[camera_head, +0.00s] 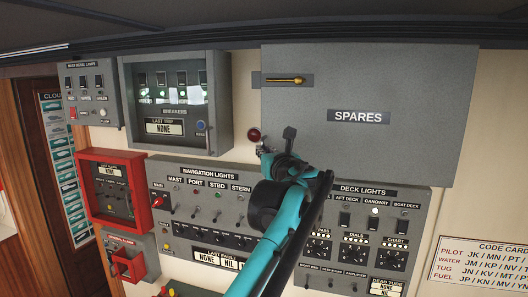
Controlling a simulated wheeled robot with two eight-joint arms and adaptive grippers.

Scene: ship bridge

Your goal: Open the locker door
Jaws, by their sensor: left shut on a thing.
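The locker (400,85) is a large grey box marked SPARES at the upper right of the head view. Its front looks closed or nearly so. A brass bolt (285,80) lies level on a plate at its upper left edge. A dark red knob (254,134) shows just beside the lower left corner. My right gripper is out of view.
A glass-fronted breaker box (222,110) stands left of the locker. The navigation lights panel (190,165) and deck lights panel (420,210) lie below, partly behind my left arm. A red alarm box (82,165) is at far left. Bare wall is right of the locker.

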